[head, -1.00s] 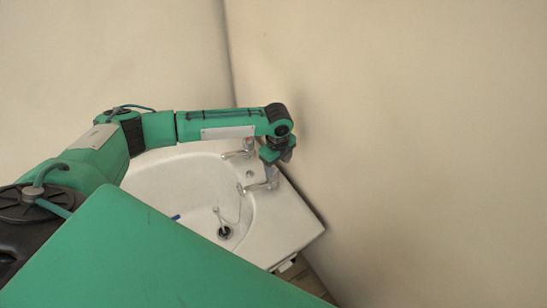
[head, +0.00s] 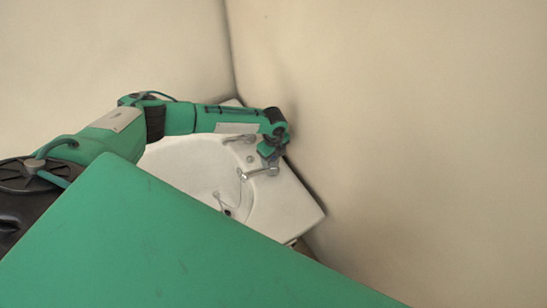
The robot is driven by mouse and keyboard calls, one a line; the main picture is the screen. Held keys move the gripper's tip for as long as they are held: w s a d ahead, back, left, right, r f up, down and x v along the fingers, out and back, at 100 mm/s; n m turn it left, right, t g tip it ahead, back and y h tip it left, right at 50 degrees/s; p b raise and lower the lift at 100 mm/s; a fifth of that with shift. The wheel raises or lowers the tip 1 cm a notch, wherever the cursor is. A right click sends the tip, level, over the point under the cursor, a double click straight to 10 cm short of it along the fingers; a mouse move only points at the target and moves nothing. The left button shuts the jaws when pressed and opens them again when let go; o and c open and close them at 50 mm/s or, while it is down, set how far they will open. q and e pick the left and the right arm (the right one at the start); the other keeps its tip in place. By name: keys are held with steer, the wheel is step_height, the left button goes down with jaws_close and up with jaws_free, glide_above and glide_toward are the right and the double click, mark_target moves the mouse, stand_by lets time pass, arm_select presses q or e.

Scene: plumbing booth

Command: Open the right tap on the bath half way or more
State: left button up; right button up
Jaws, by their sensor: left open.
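The white basin (head: 297,207) stands against the wall corner, part hidden by my own green body. Its right tap (head: 258,172) is the nearer one, a chrome spout reaching left over the bowl. My left gripper (head: 272,162) points down over the head of this tap, with its fingers open around or just beside it; I cannot tell whether they touch. The gripper hides the handle, so its turn does not show. The left tap (head: 238,139) is farther back, beneath my left forearm. My right gripper is out of view.
The wall (head: 400,130) rises close behind the taps on the right. A plug chain and drain (head: 226,210) show in the bowl. The basin's near right rim is clear.

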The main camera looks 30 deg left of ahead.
arm_select(q)
steer(key=shift+f, duration=0.5)
steer(key=c, duration=1)
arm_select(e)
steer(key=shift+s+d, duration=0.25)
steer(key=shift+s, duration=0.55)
